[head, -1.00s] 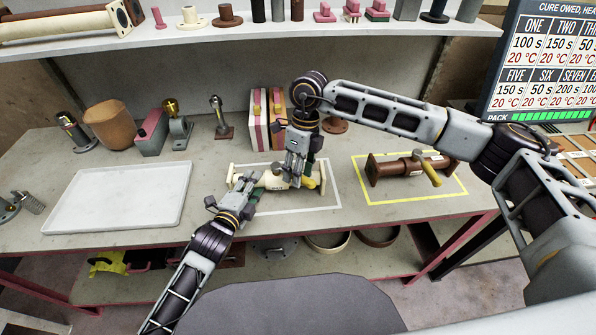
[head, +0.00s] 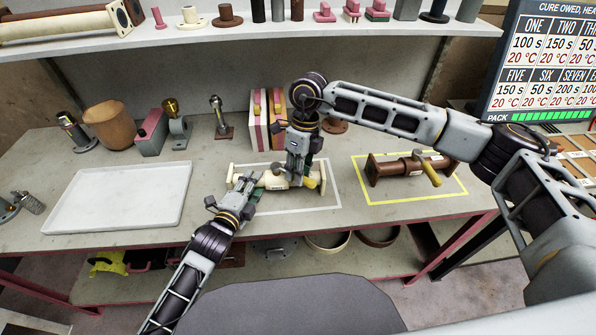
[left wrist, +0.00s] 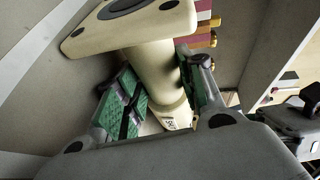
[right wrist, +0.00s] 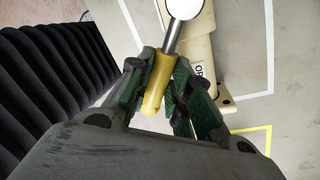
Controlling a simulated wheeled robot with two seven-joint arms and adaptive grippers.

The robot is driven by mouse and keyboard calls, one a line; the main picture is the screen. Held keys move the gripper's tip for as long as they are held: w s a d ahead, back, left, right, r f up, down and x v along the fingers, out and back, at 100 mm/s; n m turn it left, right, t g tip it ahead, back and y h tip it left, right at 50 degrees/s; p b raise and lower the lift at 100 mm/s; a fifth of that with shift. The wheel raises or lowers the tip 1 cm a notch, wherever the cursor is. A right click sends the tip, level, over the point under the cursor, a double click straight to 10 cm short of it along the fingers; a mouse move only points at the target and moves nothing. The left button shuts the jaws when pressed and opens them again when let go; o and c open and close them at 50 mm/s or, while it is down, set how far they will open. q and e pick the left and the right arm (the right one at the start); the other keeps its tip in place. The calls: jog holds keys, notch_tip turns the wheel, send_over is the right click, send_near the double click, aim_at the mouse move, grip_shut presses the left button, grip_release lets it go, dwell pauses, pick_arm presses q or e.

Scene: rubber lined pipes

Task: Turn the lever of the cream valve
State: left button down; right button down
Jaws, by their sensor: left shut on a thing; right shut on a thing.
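The cream valve (head: 274,182) lies on the bench inside a white outlined rectangle, partly hidden by my grippers. My left gripper (head: 243,192) is shut around its cream pipe near the left flange. In the left wrist view, the green pads sit on both sides of the pipe (left wrist: 150,72), below the flange (left wrist: 130,22). My right gripper (head: 297,178) comes down from above over the valve's right part. In the right wrist view, the yellow lever handle (right wrist: 158,80) on a metal stem lies between its green-padded fingers, and the gripper is shut on it.
A brown valve (head: 400,168) with a yellow lever sits in a yellow outline to the right. A white tray (head: 75,225) lies at left. Pink-and-cream striped boxes (head: 262,125) stand behind the cream valve. A shelf with pipe parts runs above.

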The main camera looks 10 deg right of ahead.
pick_arm(q)
jog(key=shift+r, duration=0.1)
pick_arm(e)
jog(key=shift+w+d+n, duration=0.1)
jog(key=shift+w+n, duration=0.1)
jog(key=shift+n, duration=0.1)
jog(key=shift+w+d+n+h, duration=0.2)
jog(key=shift+w+n, duration=0.25)
jog(key=shift+n, duration=0.35)
jog(key=shift+w+d+n+h, duration=0.2)
jog(key=shift+w+n, duration=0.25)
jog(key=shift+n, duration=0.35)
jog(key=shift+w+d+n+g+h, duration=0.15)
jog(key=shift+w+n, duration=0.4)
jog(key=shift+n, duration=0.3)
jog(key=shift+w+n+g+h, duration=0.15)
jog(key=shift+w+n, duration=0.35)
jog(key=shift+n, duration=0.35)
jog(key=c, duration=1.3)
grip_release()
jog(key=v, duration=1.2)
